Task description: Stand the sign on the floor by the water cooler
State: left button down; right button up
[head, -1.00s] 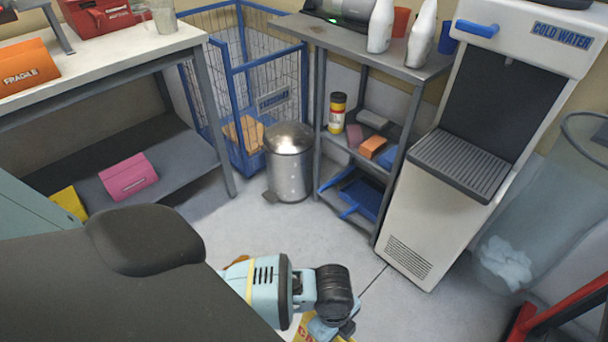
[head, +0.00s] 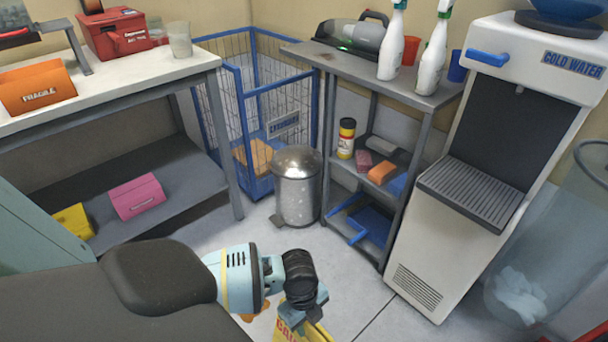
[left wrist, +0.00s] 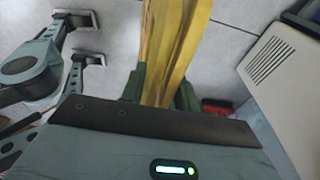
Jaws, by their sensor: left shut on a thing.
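A yellow sign (head: 316,335) with red lettering hangs from my left gripper (head: 302,312) at the bottom of the head view, partly cut off by the frame edge. In the left wrist view the sign (left wrist: 178,50) is a long yellow panel between the dark fingers of my left gripper (left wrist: 160,92), which are shut on it. The white water cooler (head: 440,220) stands to the right of the gripper and beyond it, with bare floor between. The cooler's vented base (left wrist: 268,62) shows at the right of the wrist view. My right gripper is not seen.
Bare grey floor (head: 345,290) lies in front of the cooler. A metal pedal bin (head: 298,195) and a grey shelf unit (head: 390,225) stand left of it. A clear bin (head: 560,240) stands at its right. A blue wire cage (head: 240,110) is behind.

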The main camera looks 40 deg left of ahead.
pick_arm(q)
jog(key=f, duration=0.1)
jog(key=a+f+b, duration=0.1)
jog(key=f, duration=0.1)
jog(key=shift+w+a+f, duration=0.1)
jog(key=shift+w+f, duration=0.05)
jog(key=shift+f, duration=0.1)
jog(key=c, duration=1)
grip_release()
jog(key=shift+c, duration=0.2)
notch_tip(320, 180, up, 12)
jog(key=a+p, duration=0.1)
jog(key=p, duration=0.1)
jog(key=shift+a+p, duration=0.4)
jog(key=shift+f, duration=0.1)
